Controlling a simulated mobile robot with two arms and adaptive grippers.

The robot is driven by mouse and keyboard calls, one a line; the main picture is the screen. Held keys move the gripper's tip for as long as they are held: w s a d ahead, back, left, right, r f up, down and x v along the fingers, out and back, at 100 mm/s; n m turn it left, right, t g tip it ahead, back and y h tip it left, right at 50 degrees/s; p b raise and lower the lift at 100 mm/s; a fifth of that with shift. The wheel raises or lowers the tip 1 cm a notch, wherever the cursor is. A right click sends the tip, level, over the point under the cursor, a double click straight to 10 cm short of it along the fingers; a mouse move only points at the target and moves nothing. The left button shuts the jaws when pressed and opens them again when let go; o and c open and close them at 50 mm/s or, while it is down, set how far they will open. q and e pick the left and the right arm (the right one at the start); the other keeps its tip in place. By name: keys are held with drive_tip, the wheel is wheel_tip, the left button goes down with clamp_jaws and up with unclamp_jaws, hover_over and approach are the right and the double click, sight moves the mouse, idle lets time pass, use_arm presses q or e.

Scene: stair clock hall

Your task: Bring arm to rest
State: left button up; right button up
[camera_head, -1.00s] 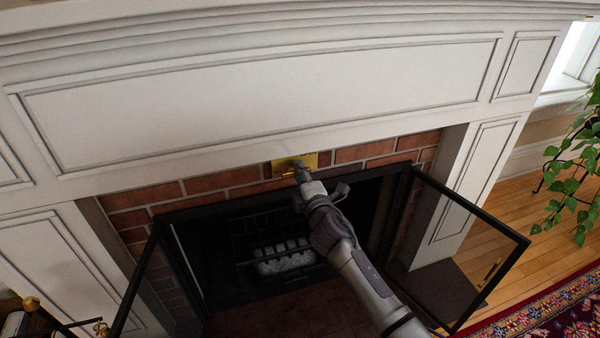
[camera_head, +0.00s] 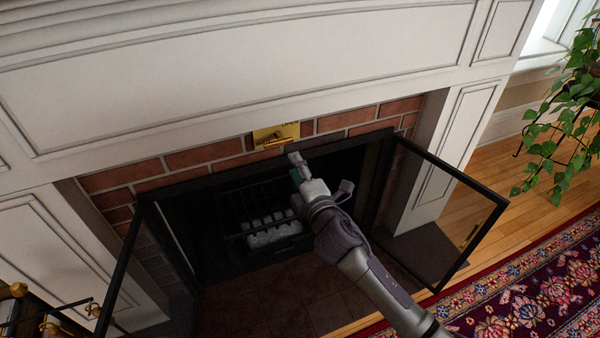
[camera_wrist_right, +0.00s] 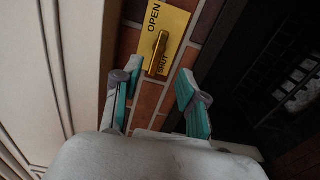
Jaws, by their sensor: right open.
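My right gripper (camera_head: 297,167) is in front of the open fireplace, just below a brass damper plate (camera_head: 276,135) set in the brick surround. In the right wrist view the gripper (camera_wrist_right: 152,92) is open and empty, its two fingers apart. The plate (camera_wrist_right: 178,23) shows the words OPEN and SHUT there, with a brass lever (camera_wrist_right: 157,53) between the fingertips in the picture, beyond them. The lever's end lies near the word SHUT. The gripper appears clear of the lever. My left gripper is not in view.
Two glass fireplace doors stand open, the right door (camera_head: 497,207) close to my right arm. A grate (camera_head: 258,236) sits inside the firebox. Brass-topped fire tools (camera_head: 50,325) stand at lower left. A plant (camera_head: 565,130) and a patterned rug (camera_head: 530,300) are at right.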

drive_tip(key=shift+v, duration=1)
